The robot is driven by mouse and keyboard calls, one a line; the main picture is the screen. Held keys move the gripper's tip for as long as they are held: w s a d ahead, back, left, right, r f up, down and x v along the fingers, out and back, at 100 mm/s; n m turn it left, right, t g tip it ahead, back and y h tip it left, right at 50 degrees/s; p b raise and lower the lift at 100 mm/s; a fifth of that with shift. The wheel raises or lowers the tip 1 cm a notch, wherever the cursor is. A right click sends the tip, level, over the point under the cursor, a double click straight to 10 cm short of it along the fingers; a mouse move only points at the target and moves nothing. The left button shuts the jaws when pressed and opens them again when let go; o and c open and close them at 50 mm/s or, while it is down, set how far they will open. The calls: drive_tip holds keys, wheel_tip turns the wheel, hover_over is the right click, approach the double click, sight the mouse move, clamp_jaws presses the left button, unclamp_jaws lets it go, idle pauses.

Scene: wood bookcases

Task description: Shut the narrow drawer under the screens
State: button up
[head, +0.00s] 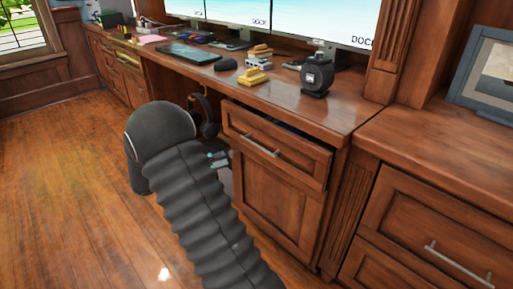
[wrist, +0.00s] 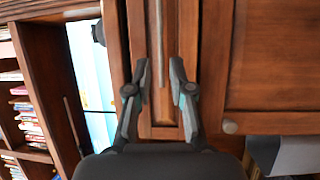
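The narrow wooden drawer (head: 282,148) under the screens (head: 275,12) stands partly open. Its front sits out from the desk edge, and a dark gap with contents shows behind its top. It has a silver bar handle (head: 258,145). In the wrist view, turned sideways, the drawer front (wrist: 170,112) and its handle (wrist: 160,45) lie ahead of my gripper (wrist: 161,72). The two fingers are apart with nothing between them that I can see gripped. In the head view my gripper (head: 219,159) is just left of and below the handle; I cannot tell whether it touches the drawer.
A cabinet door (head: 278,203) is below the drawer. Headphones (head: 207,115) hang left of it. A black round device (head: 316,76) and yellow blocks (head: 255,76) stand on the desk above. Another cabinet (head: 433,222) is at right. The wood floor (head: 75,190) at left is clear.

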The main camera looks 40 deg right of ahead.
sight(257, 146)
drive_tip(key=shift+h, duration=0.6)
drive_tip(key=x, duration=0.4)
drive_tip(key=w+p+x, duration=0.1)
drive_tip(key=x, duration=0.3)
drive_tip(key=f+x, duration=0.1)
drive_tip(key=x, duration=0.4)
drive_tip(key=shift+w+d+p, duration=0.25)
drive_tip(key=shift+d+p, duration=0.05)
drive_tip(key=shift+d, duration=0.05)
clamp_jaws()
